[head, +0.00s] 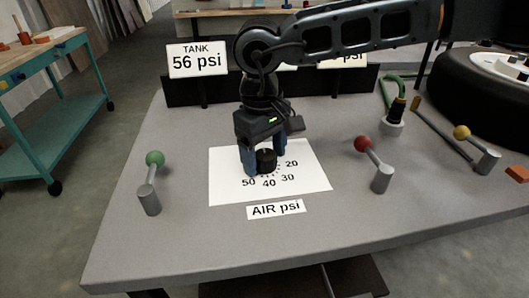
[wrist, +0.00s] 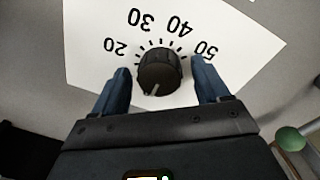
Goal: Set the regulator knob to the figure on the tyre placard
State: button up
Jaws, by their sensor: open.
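The black regulator knob (head: 266,160) stands on a white dial sheet (head: 315,182) marked 20, 30, 40 and 50, with an "AIR psi" label (head: 275,209) in front. In the wrist view the knob (wrist: 160,72) has a white pointer line on its lower side, directed away from the visible figures. My gripper (head: 265,158) points down over the dial, its blue fingers open on either side of the knob; gaps show in the wrist view (wrist: 161,78). A black tyre (head: 465,92) lies at the right; I cannot make out a placard figure on it.
A "TANK 56 psi" sign (head: 197,60) stands behind; another psi sign (head: 342,58) is mostly hidden by my arm. Levers with green (head: 154,158), red (head: 362,143) and yellow (head: 462,132) balls flank the dial. A green hose fitting (head: 395,112) stands at the back right.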

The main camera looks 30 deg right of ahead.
jog(key=c, duration=1)
jog(key=shift+c, duration=0.2)
